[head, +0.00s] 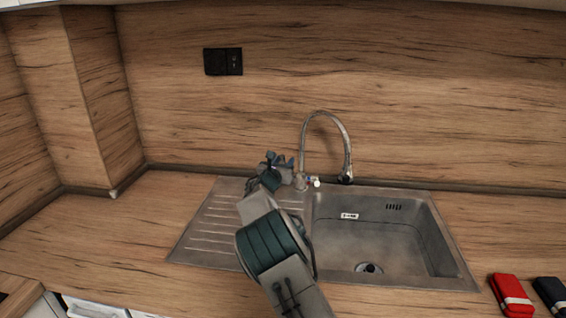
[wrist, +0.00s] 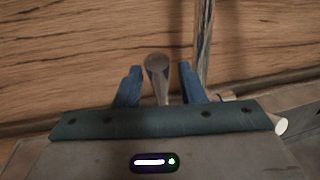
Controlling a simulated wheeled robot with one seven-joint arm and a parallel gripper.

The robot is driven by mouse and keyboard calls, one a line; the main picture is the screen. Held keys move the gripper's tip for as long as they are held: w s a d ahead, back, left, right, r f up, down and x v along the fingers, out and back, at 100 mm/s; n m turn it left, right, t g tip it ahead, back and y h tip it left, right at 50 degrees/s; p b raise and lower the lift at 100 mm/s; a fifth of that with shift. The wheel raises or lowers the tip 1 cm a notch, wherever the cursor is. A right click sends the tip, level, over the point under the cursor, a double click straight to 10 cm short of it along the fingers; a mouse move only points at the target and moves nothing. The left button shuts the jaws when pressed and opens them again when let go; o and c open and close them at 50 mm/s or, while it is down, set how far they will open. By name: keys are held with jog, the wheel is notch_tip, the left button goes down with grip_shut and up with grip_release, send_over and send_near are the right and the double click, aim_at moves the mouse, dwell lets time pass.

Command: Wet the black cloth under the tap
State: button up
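The black cloth (head: 552,292) lies folded, with a pale band, at the right edge of the head view and is partly cut off. The tap (head: 348,150) has a tall curved metal spout reaching over the sink (head: 448,245); no water shows below it. My gripper (head: 279,160) is at the left of the tap's base, far from the cloth. In the wrist view its two blue fingers (wrist: 158,88) stand apart, with a round-ended metal rod (wrist: 157,68), seemingly the tap's lever, between them. I cannot tell whether they touch it. The tap's pipe (wrist: 203,45) rises to the right.
A folded red cloth (head: 511,296) lies beside the black one, right of the sink. A ribbed drainboard (head: 200,238) is left of the basin. A small white-ended piece (head: 317,183) is by the tap base. The counter at left (head: 110,230) is clear; the wooden splashback stands close behind.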

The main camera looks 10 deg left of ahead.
grip_shut()
jog(key=shift+f+b, duration=0.15)
jog(key=shift+b, duration=0.2)
jog(key=shift+s+f+b, duration=0.2)
jog(key=shift+f+b, duration=0.05)
jog(key=shift+b, duration=0.85)
jog(key=t+b, duration=0.1)
jog(key=b, duration=0.4)
jog(key=s+t+h+b, duration=0.1)
jog(key=b, duration=0.4)
jog(key=shift+s+f+m+t, duration=0.3)
jog(key=shift+f+t, duration=0.1)
jog(key=shift+s+r+b, duration=0.1)
jog(key=shift+r+b, duration=0.05)
jog(key=shift+b, duration=0.2)
